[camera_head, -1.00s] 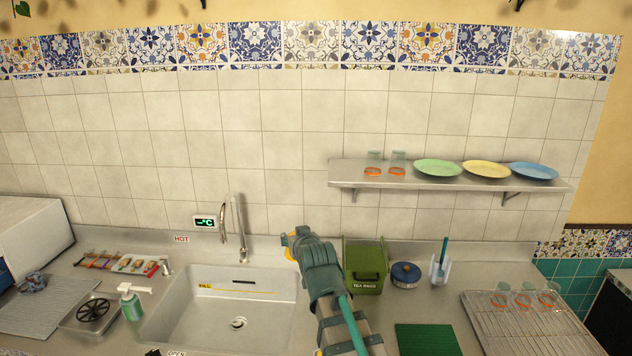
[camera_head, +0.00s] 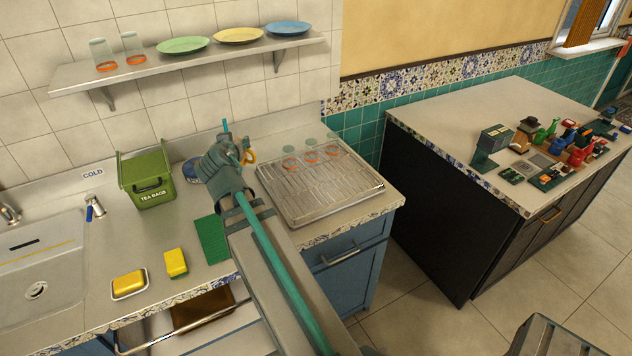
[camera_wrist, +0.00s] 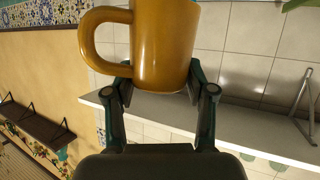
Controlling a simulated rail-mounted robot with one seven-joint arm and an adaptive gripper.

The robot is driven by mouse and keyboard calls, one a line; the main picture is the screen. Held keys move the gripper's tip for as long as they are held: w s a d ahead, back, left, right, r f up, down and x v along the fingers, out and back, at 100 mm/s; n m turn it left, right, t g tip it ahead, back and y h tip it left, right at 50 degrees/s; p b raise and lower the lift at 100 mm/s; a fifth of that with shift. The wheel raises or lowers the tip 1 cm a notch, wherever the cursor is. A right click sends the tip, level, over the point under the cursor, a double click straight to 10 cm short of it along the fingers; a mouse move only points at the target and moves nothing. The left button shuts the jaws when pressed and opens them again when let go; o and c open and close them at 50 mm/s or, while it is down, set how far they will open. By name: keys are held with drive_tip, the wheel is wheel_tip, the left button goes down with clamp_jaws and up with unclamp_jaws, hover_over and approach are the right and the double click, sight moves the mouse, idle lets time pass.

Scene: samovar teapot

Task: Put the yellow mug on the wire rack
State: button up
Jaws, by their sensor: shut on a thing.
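The yellow mug (camera_wrist: 165,40) fills the top middle of the wrist view, with its handle on the left and its upper end cut off by the frame. My gripper (camera_wrist: 160,88) is shut on it, one finger on each side. In the head view my gripper (camera_head: 238,150) hides most of the mug, and only a bit of its yellow handle (camera_head: 249,157) shows. The wire rack (camera_head: 320,200) lies on the counter to the right of my gripper. The gripper appears to be near the rack's back left corner; its height above the counter is hard to tell.
Several upturned clear glasses (camera_head: 311,151) stand along the rack's back edge. The front of the rack is bare. A green tea-bag box (camera_head: 147,180) and a blue tin (camera_head: 190,172) stand to the left. A wall shelf (camera_head: 190,62) with plates hangs above.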

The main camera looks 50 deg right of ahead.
drive_tip(key=s+d+f+m+g+h+b, duration=0.2)
drive_tip(key=s+d+m+g, duration=0.1)
drive_tip(key=s+d, duration=0.4)
drive_tip(key=m+g+h+p, duration=0.2)
drive_tip(key=m+g, duration=0.2)
drive_tip(key=g, duration=0.1)
hover_over(345, 178)
drive_tip(key=shift+f, duration=5.5)
drive_tip(key=shift+f+p, duration=0.75)
drive_tip(key=shift+f, duration=0.55)
drive_tip(key=shift+f, duration=0.1)
drive_tip(key=o, duration=1.5)
